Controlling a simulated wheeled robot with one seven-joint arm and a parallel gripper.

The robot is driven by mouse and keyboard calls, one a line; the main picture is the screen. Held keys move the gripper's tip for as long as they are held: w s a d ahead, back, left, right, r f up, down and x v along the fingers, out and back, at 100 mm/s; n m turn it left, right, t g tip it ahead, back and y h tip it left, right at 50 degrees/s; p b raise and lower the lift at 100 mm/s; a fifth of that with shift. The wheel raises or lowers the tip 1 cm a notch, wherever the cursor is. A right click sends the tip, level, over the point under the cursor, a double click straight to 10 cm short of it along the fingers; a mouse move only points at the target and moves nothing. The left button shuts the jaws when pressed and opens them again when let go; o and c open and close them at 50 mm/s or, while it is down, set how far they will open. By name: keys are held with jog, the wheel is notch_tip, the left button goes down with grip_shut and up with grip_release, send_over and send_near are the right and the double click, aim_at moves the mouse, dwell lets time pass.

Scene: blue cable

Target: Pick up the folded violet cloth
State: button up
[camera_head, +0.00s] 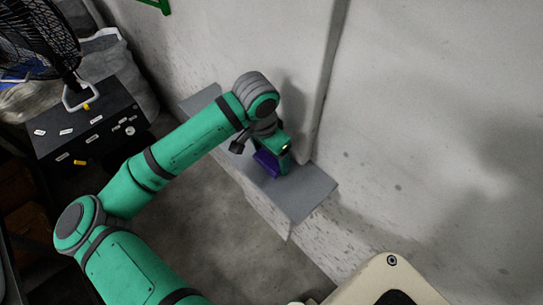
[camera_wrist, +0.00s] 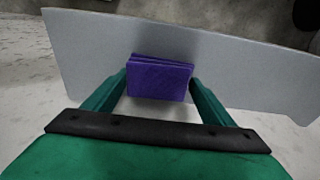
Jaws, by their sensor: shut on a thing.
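The folded violet cloth (camera_wrist: 160,79) shows in the wrist view as a small layered block between the two green fingers. My gripper (camera_wrist: 160,84) is shut on it, with a finger at its left and right sides. In the head view the cloth (camera_head: 266,163) is partly hidden by my gripper (camera_head: 277,162), over the grey shelf (camera_head: 305,193). The shelf also shows behind the cloth in the wrist view (camera_wrist: 240,75). I cannot tell whether the cloth still touches the shelf.
A pale wall (camera_head: 420,120) rises right behind the shelf, with a vertical pipe (camera_head: 325,85) close to my gripper. A black box (camera_head: 85,125) with a fan (camera_head: 40,40) stands at the left. The floor (camera_head: 225,225) in front of the shelf is clear.

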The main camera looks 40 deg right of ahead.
jog(key=shift+r, duration=0.1)
jog(key=shift+r, duration=0.55)
jog(key=w+a+r, duration=0.8)
jog(key=a+r, duration=0.3)
jog(key=shift+a+r, duration=0.3)
jog(key=shift+r, duration=0.1)
